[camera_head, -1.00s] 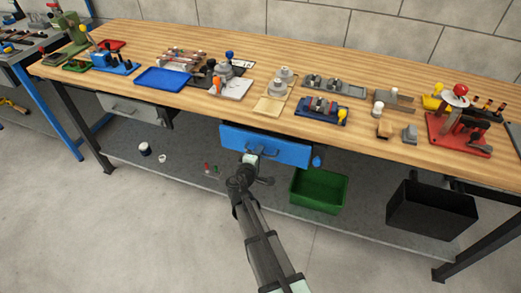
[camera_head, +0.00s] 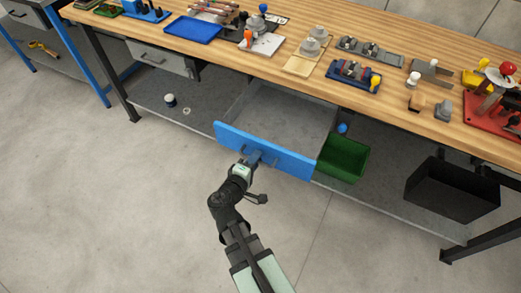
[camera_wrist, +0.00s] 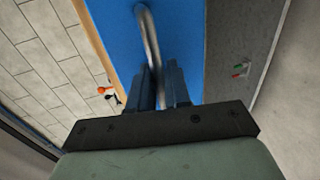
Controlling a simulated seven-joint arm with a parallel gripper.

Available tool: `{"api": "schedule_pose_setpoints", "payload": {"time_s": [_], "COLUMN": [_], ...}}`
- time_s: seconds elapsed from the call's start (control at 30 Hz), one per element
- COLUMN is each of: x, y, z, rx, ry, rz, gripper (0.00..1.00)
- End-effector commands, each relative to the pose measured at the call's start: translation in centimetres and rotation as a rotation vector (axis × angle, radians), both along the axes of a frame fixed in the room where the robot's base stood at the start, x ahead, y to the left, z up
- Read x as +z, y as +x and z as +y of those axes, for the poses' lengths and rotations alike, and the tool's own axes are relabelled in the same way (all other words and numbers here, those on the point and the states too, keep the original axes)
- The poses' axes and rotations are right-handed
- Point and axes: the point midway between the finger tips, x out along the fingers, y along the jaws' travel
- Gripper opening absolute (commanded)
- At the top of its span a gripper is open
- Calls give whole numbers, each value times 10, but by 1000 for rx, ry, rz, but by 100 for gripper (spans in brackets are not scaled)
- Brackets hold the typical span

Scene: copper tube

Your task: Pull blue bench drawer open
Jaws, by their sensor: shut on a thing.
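The blue bench drawer (camera_head: 290,157) stands well out from under the wooden bench top in the head view, with its grey inside (camera_head: 282,117) showing empty where I can see it. Its blue front also fills the middle of the wrist view (camera_wrist: 185,35). My gripper (camera_head: 256,157) is at the drawer front, shut on the curved metal handle (camera_wrist: 150,40). In the wrist view the two fingers (camera_wrist: 160,88) stand on either side of the handle bar. In the head view the gripper partly covers the handle.
A green bin (camera_head: 343,158) stands just right of the drawer on the lower shelf, with a black bin (camera_head: 443,188) further right. A grey drawer (camera_head: 160,57) at left is shut. Tools and trays cover the bench top (camera_head: 215,58). The floor in front is clear.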

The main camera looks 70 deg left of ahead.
Motion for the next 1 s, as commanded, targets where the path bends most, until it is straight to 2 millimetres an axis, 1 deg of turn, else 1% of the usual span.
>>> {"api": "schedule_pose_setpoints", "payload": {"time_s": [0.1,0.47,0.5,0.6,0.87,1.0], "x": [1,1,1,1,1,3], "y": [-4,-4,-4,-4,-5,-12], "z": [-4,-4,-4,-4,-5,-12], "rx": [0,-1,-1,-1,0,1], "ry": [1,2,2,1,1,1], "rz": [-1,-2,-2,-2,-1,-1], "gripper": [0,0,20,30,30,30]}}
